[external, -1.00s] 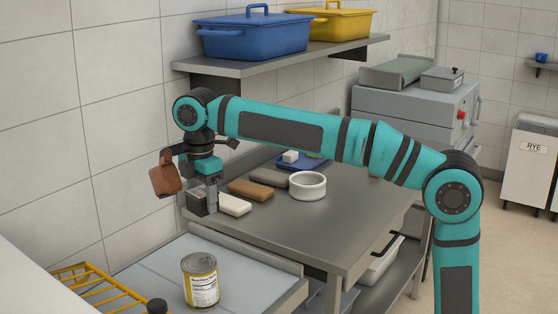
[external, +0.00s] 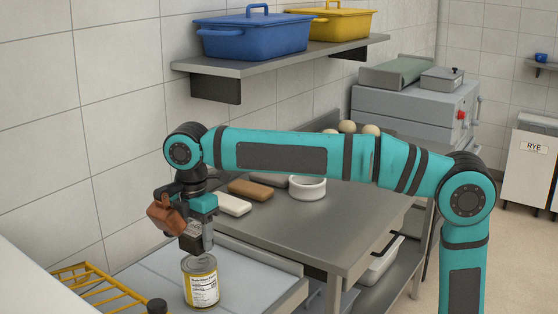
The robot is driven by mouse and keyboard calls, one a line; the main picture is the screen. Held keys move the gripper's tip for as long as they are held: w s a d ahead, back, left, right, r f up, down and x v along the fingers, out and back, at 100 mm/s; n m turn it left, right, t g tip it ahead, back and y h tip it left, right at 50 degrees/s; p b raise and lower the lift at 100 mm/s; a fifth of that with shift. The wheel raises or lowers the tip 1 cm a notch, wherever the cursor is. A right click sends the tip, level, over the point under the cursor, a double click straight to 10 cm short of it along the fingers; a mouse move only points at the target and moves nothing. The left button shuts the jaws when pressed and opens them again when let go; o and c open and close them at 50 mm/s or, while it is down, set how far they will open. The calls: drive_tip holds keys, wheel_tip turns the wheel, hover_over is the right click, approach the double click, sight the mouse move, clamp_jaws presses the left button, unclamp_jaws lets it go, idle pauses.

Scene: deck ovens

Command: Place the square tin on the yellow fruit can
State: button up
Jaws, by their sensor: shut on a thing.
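The yellow fruit can (external: 201,284) stands upright on the pale surface at the lower left, with a yellow and white label. My gripper (external: 198,247) points down just above the can and is shut on the square tin (external: 189,236). The tin is small and dark with a printed side, partly hidden by the gripper's finger. It appears over the can's top, slightly toward the back left. I cannot tell from this view whether the tin touches the can.
A yellow wire rack (external: 95,287) lies left of the can. On the steel table (external: 290,236) behind are a white block (external: 233,204), a brown block (external: 251,190) and a white bowl (external: 308,188). A wall shelf (external: 265,60) holds blue and yellow bins.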

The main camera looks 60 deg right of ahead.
sight(195, 229)
drive_tip(key=shift+f, duration=1.8)
drive_tip(key=shift+f, duration=0.15)
drive_tip(key=o, duration=1.1)
wheel_tip(195, 229, up, 12)
drive_tip(key=shift+f, duration=0.15)
drive_tip(key=shift+r, duration=0.3)
